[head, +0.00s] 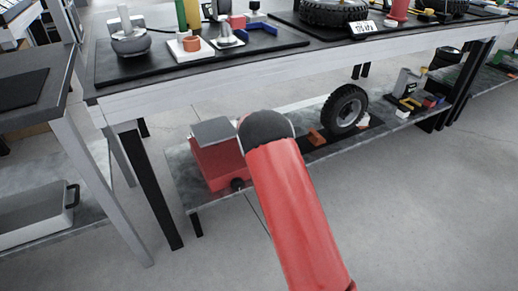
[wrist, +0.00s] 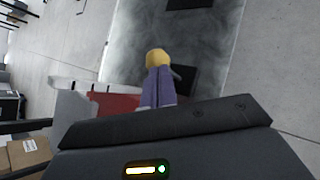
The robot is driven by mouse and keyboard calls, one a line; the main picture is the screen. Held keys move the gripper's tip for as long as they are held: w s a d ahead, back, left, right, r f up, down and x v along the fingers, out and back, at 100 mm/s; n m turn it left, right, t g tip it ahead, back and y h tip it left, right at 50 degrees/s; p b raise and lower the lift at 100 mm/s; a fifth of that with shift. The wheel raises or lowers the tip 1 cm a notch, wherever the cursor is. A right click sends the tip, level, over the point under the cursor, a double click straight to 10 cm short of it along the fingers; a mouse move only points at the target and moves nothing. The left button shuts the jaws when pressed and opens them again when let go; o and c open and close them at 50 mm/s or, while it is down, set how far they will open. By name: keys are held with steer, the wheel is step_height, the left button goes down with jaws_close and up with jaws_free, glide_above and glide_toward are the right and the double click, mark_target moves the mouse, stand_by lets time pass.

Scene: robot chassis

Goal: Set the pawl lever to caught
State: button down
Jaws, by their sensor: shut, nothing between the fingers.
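In the wrist view my gripper (wrist: 159,74) is shut and empty, its two purple-grey fingers side by side. A yellow rounded knob (wrist: 157,56) shows right at the fingertips. I cannot tell whether they touch it, or whether it is the end of the pawl lever. A small dark green-grey piece (wrist: 177,73) shows just right of the fingertips. A red body (wrist: 112,103) lies left of the fingers, partly hidden by my gripper's housing. In the head view a red box with a grey top (head: 215,163) stands on the low shelf. My arm hides my gripper there, and no lever position is readable.
The low shelf (head: 190,212) also holds a black tyre (head: 344,109) and small orange blocks (head: 317,137). The workbench top (head: 165,72) overhangs the shelf, with dark legs (head: 150,190). A grey bin (head: 38,218) stands on a lower shelf at left. The floor in front is clear.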

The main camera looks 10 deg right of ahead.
steer(key=shift+w+d+m+y, duration=0.15)
steer(key=shift+w+d+y, duration=0.15)
steer(key=shift+d, duration=0.35)
steer(key=shift+w+d+m+y, duration=0.15)
steer(key=shift+d+y, duration=0.15)
steer(key=shift+d, duration=0.3)
steer(key=shift+r, duration=0.1)
steer(key=shift+r+p, duration=0.7)
steer(key=shift+p, duration=0.15)
